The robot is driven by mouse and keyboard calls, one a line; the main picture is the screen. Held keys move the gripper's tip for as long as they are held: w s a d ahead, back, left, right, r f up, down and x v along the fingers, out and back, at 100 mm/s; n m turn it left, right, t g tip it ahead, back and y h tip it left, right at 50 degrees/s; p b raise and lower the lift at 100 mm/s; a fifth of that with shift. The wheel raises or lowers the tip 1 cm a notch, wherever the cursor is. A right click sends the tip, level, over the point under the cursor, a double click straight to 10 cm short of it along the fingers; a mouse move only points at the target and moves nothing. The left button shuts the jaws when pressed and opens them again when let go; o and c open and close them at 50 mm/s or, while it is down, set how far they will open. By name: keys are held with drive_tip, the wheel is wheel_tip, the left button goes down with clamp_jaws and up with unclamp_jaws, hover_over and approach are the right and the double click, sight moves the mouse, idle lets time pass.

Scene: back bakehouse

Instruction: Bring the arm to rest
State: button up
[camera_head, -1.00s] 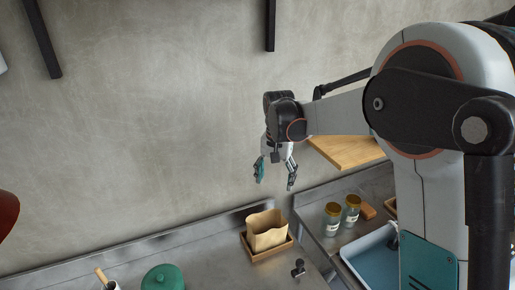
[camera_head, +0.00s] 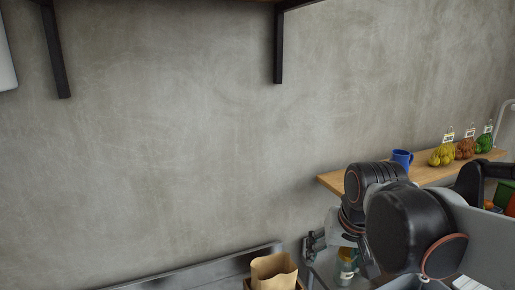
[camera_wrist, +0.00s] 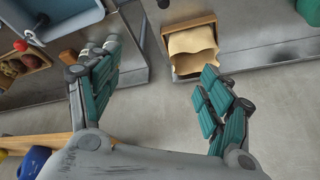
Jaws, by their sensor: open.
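My gripper (camera_wrist: 160,64) is open and empty in the wrist view, with its teal-padded fingers spread wide on either side. Between and beyond the fingers lie the counters and a gap between them. In the head view my folded arm fills the lower right, and only part of the gripper (camera_head: 311,245) shows beside it; the rest is hidden. Nothing touches the fingers that I can see.
A paper bag (camera_head: 274,270) stands in a wooden tray (camera_wrist: 184,73) on the counter. A blue basin (camera_wrist: 65,22) is at the wrist view's upper left.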

drive_tip(key=s+d+f+n+t+b, duration=0.1)
drive_tip(key=s+d+f+t+b, duration=0.1)
drive_tip(key=s+f, duration=0.6)
drive_tip(key=s+d+b, duration=0.1)
drive_tip(key=s+b, duration=0.1)
drive_tip(key=s, duration=0.1)
drive_tip(key=shift+d+f+n+t, duration=0.15)
drive_tip(key=shift+n+t, duration=0.15)
drive_tip(key=shift+t, duration=0.1)
idle(1.1)
